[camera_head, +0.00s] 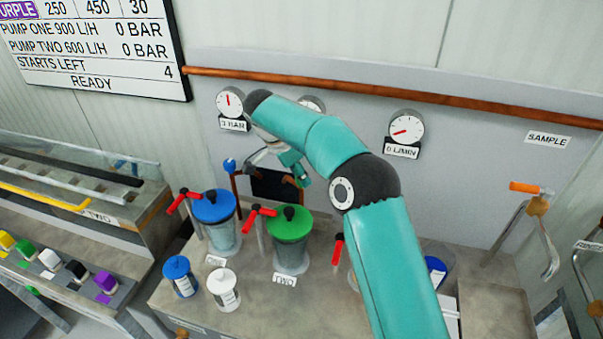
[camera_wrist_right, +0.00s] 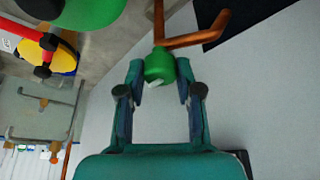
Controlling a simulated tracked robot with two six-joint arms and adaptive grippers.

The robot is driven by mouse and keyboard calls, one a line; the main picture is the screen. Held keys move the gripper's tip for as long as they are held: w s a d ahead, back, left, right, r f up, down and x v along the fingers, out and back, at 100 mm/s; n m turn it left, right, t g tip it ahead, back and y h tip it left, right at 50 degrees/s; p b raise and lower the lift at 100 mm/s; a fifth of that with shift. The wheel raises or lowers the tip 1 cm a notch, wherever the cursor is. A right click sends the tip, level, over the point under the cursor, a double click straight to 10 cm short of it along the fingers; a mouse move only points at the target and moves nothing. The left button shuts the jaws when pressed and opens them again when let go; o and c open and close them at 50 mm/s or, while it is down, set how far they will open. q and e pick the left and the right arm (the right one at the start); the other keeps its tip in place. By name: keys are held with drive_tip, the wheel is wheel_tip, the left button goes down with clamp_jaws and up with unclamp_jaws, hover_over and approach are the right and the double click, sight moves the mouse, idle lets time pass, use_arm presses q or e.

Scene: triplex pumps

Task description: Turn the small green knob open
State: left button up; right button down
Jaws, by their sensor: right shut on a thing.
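The small green knob (camera_wrist_right: 159,67) sits on a copper pipe in the right wrist view, with a pale mark on its near side. My right gripper (camera_wrist_right: 160,76) has one finger on each side of the knob and is shut on it. In the head view my right gripper (camera_head: 291,162) is partly hidden behind my teal arm, above and behind the green-lidded vessel (camera_head: 290,225). My left gripper is in neither view.
A small blue knob (camera_head: 229,166) stands on another copper pipe to the left. A blue-lidded vessel (camera_head: 214,208) with a red handle is beside the green-lidded one. Gauges (camera_head: 229,102) hang on the wall behind. A blue-capped bottle (camera_head: 179,276) stands in front.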

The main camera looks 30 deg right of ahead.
drive_tip(key=shift+w+a+r, duration=0.1)
drive_tip(key=c, duration=0.8)
unclamp_jaws()
drive_tip(key=shift+v, duration=3.65)
